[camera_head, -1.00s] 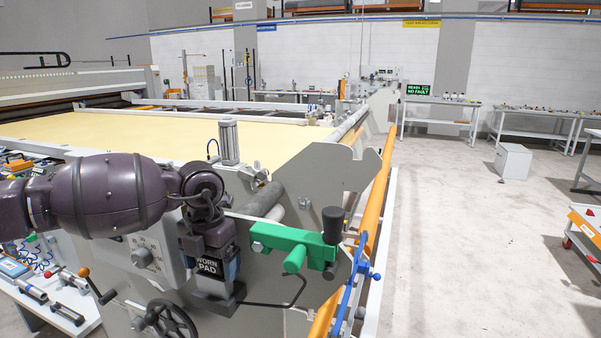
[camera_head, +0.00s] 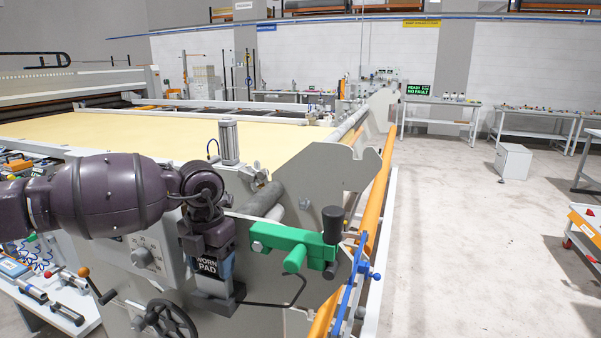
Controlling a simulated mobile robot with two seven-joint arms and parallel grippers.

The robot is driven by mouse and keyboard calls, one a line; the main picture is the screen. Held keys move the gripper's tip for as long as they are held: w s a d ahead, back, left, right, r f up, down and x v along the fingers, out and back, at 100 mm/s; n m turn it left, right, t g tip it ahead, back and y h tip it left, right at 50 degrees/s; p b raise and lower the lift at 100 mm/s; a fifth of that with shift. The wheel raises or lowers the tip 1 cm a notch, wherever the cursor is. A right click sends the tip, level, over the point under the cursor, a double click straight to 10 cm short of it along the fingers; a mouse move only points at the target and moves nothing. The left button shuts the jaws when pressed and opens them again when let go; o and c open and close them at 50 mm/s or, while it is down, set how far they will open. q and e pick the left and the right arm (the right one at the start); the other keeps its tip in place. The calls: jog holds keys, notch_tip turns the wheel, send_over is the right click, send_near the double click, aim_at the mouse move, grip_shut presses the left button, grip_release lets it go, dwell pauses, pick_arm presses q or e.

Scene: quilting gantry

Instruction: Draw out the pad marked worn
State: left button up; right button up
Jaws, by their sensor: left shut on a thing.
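The pad marked "WORN PAD" (camera_head: 207,266) is a dark block with a white-lettered label, in the lower left middle of the head view, in front of the machine's grey end plate. My left gripper (camera_head: 212,285) reaches down over it from the left and is shut on it. The fingers are dark and partly merge with the pad, so the exact contact is hard to see. A green clamp (camera_head: 290,242) with a black knob sits just right of the pad. My right gripper is not in view.
A bent black rod (camera_head: 280,304) runs right of the pad, below the green clamp. A handwheel (camera_head: 170,320) is below left. An orange rail (camera_head: 375,205) and blue bracket (camera_head: 350,285) stand to the right.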

pick_arm(q)
jog(key=shift+r, duration=0.15)
jog(key=shift+r+p, duration=0.55)
jog(key=shift+r, duration=0.8)
jog(key=shift+r+p, duration=0.5)
jog(key=shift+r, duration=0.6)
jog(key=shift+r+p, duration=0.35)
jog(key=shift+r, duration=0.1)
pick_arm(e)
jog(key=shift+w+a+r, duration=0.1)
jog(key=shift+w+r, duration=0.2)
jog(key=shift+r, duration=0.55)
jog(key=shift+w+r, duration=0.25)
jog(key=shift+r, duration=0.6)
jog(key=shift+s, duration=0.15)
